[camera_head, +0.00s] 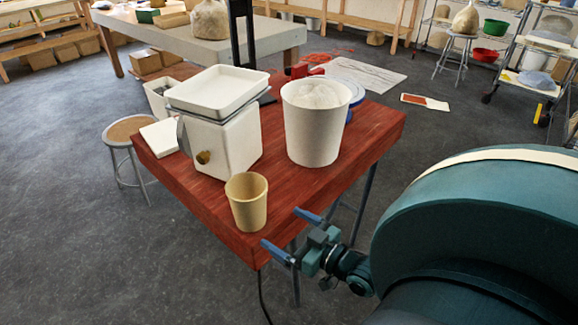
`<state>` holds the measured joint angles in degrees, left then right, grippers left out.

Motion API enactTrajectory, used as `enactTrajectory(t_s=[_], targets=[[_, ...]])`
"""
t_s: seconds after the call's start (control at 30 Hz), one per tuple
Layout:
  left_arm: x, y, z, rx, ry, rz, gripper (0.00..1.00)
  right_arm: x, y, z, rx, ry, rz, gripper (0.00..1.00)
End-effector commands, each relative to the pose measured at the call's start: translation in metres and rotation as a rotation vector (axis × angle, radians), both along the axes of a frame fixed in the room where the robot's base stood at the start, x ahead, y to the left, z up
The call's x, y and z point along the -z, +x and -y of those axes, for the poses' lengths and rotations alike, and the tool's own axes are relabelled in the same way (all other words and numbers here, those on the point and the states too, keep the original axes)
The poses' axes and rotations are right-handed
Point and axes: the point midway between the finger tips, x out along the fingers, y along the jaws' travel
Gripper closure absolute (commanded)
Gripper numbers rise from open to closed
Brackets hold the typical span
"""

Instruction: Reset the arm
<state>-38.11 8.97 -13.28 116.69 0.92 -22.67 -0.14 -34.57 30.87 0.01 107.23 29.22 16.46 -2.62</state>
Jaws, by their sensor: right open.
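My right arm comes in from the lower right. My right gripper (292,234) is open and empty, its two blue fingers apart, at the near right edge of the red-brown table (345,150). A tan cup (247,203) stands upright at the table's near corner, a little to the left of the fingers and apart from them. My left gripper is out of view.
On the table stand a white box-shaped machine (228,145) with a tray on top and a large white bucket (313,140) with pale contents. A stool (128,130) is at the left. Grey floor (80,235) is free at the front left.

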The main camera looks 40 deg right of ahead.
Motion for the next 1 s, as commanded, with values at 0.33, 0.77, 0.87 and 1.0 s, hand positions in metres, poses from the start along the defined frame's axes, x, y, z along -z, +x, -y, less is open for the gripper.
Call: enactTrajectory(t_s=[0.33, 0.77, 0.87, 1.0], targets=[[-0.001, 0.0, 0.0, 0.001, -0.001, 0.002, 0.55, 0.0, -0.001, 0.0, 0.0, 0.0, 0.0, 0.05], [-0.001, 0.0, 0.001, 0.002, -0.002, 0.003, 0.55, 0.011, -0.002, -0.024, -0.027, -0.008, -0.106, 0.05], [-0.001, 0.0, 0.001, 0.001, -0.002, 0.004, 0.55, 0.023, -0.008, -0.051, -0.059, -0.028, -0.244, 0.05], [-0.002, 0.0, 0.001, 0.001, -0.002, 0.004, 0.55, 0.035, -0.024, -0.086, -0.089, -0.078, -0.467, 0.05]])
